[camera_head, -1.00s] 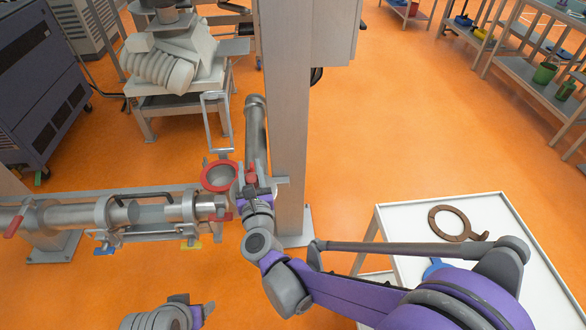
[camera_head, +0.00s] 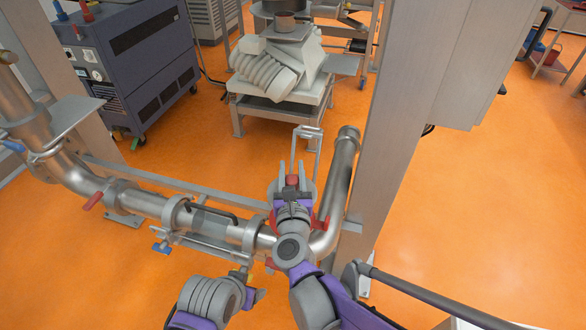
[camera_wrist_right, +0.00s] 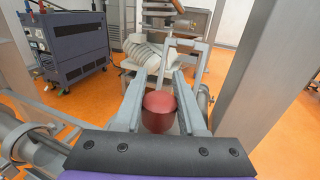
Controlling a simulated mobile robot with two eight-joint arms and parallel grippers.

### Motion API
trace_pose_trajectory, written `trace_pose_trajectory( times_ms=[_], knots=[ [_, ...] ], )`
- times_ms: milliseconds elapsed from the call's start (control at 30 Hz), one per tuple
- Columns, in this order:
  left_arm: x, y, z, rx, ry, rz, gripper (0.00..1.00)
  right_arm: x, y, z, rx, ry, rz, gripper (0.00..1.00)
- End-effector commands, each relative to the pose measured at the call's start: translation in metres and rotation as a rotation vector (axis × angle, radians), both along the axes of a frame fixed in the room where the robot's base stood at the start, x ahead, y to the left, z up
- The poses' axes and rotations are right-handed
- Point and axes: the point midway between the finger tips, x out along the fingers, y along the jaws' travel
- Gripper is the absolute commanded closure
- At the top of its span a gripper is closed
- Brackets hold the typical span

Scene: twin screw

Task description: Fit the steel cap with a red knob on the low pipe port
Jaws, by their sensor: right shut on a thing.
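My right gripper (camera_head: 292,188) is shut on the red knob (camera_head: 292,180) of the steel cap. In the right wrist view the knob (camera_wrist_right: 160,112) sits between the two grey fingers. A grey edge of the cap (camera_head: 308,186) shows beside the gripper; the rest is hidden. The gripper is in front of the low pipe port in the head view. Only bits of the red rim (camera_head: 321,223) show past it, so I cannot tell whether cap and port touch. My left gripper (camera_head: 253,296) is low in the head view, apart from the pipe, its fingers unclear.
A steel pipe (camera_head: 145,204) on a rail runs to the left, with a red lever (camera_head: 93,201) and blue handle (camera_head: 160,247). A bent pipe (camera_head: 341,180) rises beside the post (camera_head: 395,140). A blue-grey cabinet (camera_head: 140,70) and a stand (camera_head: 275,107) are behind.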

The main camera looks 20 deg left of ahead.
Motion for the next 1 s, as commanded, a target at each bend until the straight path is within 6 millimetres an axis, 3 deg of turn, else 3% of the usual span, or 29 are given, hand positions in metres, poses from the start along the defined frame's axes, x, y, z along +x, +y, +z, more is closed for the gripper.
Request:
trace_pose_trajectory(
  times_ms=[1000],
  knots=[
    [-0.007,0.0,-0.061,0.0,0.02,0.0,0.32,0.0,0.0,-0.077,0.0,0.001,-0.001,1.0]
  ],
)
